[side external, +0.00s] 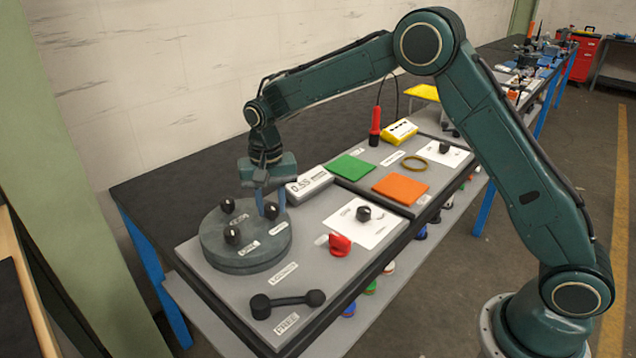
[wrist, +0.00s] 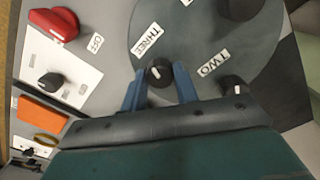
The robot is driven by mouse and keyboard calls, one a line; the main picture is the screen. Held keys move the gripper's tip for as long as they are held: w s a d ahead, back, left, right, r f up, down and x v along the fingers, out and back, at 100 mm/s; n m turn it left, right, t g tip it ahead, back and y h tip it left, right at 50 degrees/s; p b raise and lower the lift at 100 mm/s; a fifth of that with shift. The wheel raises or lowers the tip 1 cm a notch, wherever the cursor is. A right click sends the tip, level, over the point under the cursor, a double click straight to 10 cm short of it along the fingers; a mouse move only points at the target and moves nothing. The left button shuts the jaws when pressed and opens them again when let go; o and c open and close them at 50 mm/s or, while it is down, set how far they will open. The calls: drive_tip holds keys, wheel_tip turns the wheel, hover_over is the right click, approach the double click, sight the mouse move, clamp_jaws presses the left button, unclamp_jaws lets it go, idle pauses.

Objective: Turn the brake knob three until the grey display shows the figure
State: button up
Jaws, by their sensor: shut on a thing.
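The round dark grey disc (side external: 243,262) carries black knobs and small labels. The knob beside the THREE label, brake knob three (wrist: 158,68), is black with a white mark; it also shows in the side view (side external: 271,212). My gripper (wrist: 160,84) points down with its blue fingers on either side of this knob, shut on it. Another knob (wrist: 235,84) sits by the TWO label, outside the fingers. The pale grey display (side external: 310,184) stands just behind the disc and seems to read 0.55; the last character is unclear.
A red knob (side external: 340,244) and a white plate (side external: 375,232) with a black knob lie right of the disc. A black two-ended handle (side external: 288,303) is at the front by the FREE label. Green (side external: 349,168) and orange (side external: 400,188) pads lie farther back.

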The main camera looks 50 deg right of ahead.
drive_tip(key=shift+n, duration=0.4)
drive_tip(key=n, duration=1.8)
drive_tip(key=shift+n, duration=0.4)
drive_tip(key=o, duration=1)
drive_tip(key=shift+r, duration=0.1)
